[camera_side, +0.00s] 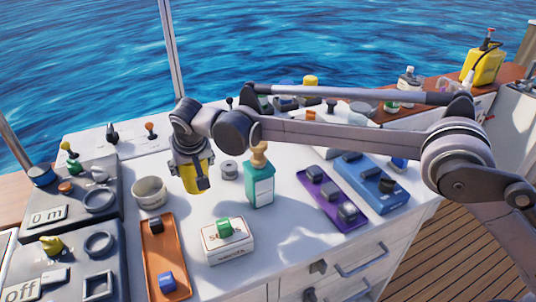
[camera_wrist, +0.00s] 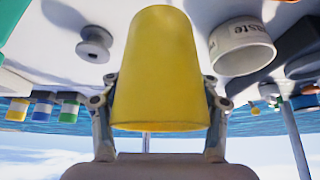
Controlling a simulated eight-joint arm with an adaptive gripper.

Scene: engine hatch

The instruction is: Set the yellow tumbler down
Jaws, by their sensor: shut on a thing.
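The yellow tumbler (camera_side: 194,178) is held in my gripper (camera_side: 194,181) above the white worktop in the side view. It also fills the middle of the wrist view (camera_wrist: 163,70), with a finger of my gripper (camera_wrist: 160,112) on each side of it. The gripper is shut on the tumbler. In the side view the gripper covers much of the tumbler. I cannot tell the exact gap between tumbler and worktop.
A white bowl (camera_side: 149,191) stands left of the tumbler, a grey spool (camera_side: 229,169) to its right. A teal bottle (camera_side: 259,187), an orange tray (camera_side: 163,262), a white box (camera_side: 228,242) and a purple tray (camera_side: 325,188) surround it. Worktop (camera_side: 198,214) in front is bare.

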